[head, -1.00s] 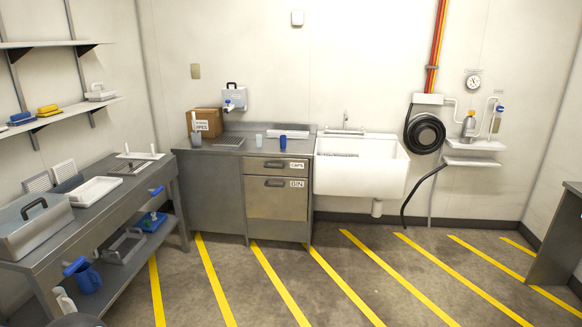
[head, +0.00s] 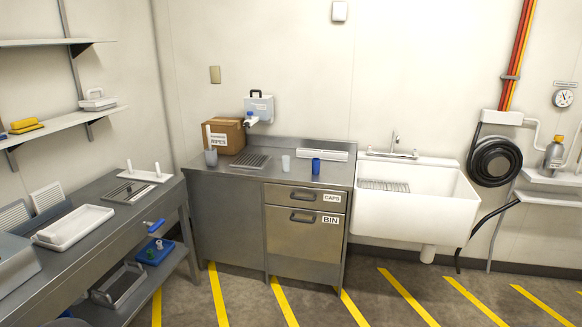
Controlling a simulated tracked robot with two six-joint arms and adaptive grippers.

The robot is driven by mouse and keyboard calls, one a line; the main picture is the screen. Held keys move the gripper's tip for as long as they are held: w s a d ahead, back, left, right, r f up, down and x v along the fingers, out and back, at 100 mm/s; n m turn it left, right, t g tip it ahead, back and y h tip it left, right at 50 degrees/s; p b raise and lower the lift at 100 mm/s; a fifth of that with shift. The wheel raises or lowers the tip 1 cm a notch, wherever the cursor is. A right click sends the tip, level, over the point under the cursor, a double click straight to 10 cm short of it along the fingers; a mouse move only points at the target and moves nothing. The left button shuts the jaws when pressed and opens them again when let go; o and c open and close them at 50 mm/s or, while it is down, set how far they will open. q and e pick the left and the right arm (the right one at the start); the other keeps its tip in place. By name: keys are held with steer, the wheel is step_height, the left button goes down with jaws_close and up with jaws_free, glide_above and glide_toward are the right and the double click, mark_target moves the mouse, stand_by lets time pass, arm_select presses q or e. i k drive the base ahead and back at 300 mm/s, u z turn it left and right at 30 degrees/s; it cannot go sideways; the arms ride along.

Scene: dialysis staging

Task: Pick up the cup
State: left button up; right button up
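Two cups stand upright on the steel counter (head: 333,177) in the head view. One is a pale, translucent cup (head: 285,164). The other is a blue cup (head: 316,166) just to its right. A grey container (head: 210,157) with something white standing in it is farther left on the same counter. I cannot tell which one the task means by the cup. Neither of my grippers is in view.
A white sink (head: 417,207) adjoins on the right. A steel bench (head: 98,243) with trays runs along the left. Striped floor in front is clear.

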mark_target(286, 164)
steer(key=u, duration=0.05)
steer(key=i, duration=1.1)
steer(key=k, duration=0.45)
steer(key=u, duration=0.4)
steer(key=i, duration=0.4)
steer(key=u, duration=0.55)
steer(key=i, duration=2.45)
steer(key=z, duration=0.75)
steer(key=k, duration=0.65)
steer(key=z, duration=0.15)
